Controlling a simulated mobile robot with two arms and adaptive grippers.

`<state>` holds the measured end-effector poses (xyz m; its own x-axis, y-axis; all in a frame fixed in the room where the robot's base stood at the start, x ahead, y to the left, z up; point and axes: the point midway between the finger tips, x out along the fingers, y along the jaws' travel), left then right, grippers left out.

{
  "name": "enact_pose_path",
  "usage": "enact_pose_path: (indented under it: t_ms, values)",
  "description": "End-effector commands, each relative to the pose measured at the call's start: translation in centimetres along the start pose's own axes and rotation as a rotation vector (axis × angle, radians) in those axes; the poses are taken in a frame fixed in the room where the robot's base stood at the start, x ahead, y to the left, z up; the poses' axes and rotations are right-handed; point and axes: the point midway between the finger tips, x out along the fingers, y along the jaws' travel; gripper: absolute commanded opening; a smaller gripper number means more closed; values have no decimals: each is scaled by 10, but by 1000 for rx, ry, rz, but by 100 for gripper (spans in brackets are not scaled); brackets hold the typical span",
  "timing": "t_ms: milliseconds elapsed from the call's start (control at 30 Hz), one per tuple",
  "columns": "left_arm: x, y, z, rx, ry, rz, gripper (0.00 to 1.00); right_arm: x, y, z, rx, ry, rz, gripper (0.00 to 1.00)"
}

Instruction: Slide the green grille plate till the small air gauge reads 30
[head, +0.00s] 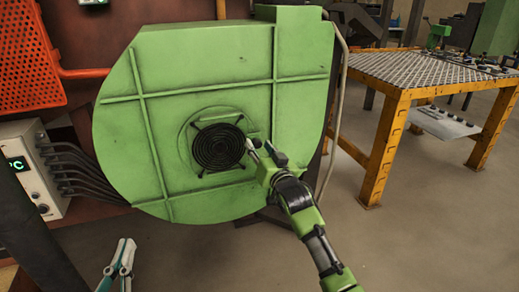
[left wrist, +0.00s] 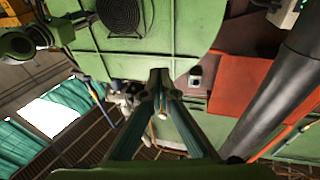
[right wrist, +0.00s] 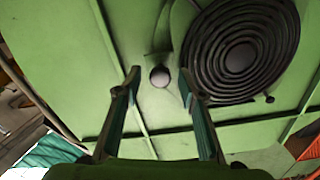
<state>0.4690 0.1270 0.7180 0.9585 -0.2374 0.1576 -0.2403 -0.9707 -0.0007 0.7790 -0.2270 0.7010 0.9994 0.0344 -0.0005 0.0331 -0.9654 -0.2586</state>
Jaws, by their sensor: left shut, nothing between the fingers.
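The green grille plate (head: 187,152) is on the face of a big green round housing, around a round black ring grille (head: 218,147). The grille also shows in the right wrist view (right wrist: 240,55). That gripper (head: 265,150) is open at the grille's right in the head view; no contact with the knob can be made out. My left gripper (head: 124,245) is shut and empty, low and left of the housing. I cannot make out a readable air gauge.
A control box (head: 30,165) with a green display and several grey cables stands left of the housing (head: 245,75). An orange perforated panel (head: 35,60) is above it. A yellow-framed work table (head: 430,75) stands at the right. The floor between is clear.

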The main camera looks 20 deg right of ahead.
Motion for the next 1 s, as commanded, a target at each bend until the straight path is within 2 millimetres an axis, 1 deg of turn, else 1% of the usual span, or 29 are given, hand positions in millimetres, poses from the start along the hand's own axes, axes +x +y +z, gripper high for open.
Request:
enact_pose_path:
  t_ms: [133, 333, 367, 400, 500, 733, 767, 867, 1000]
  values:
    - [0, 1, -4, -1, 21, 1, 0, 3, 0, 0, 0, 0, 0, 37]
    - [0, 1, -5, -1, 22, 1, 0, 3, 0, 0, 0, 0, 0, 37]
    - [0, 1, -5, -1, 22, 1, 0, 3, 0, 0, 0, 0, 0, 34]
    - [0, 1, -5, -1, 22, 1, 0, 3, 0, 0, 0, 0, 0, 24]
    - [0, 1, -5, -1, 21, 1, 0, 3, 0, 0, 0, 0, 0, 0]
    - [0, 0, -4, 0, 11, 1, 0, 3, 2, -1, 0, 0, 0, 0]
    - [0, 0, -1, 0, -5, 0, 0, 3, 3, -2, 0, 0, 0, 0]
    - [-2, -2, 17, 2, -93, -5, 0, 3, 11, -4, -3, -1, 1, 0]
    - [-10, -6, 47, 4, -236, -13, 0, 3, 24, -8, -4, -1, 1, 0]
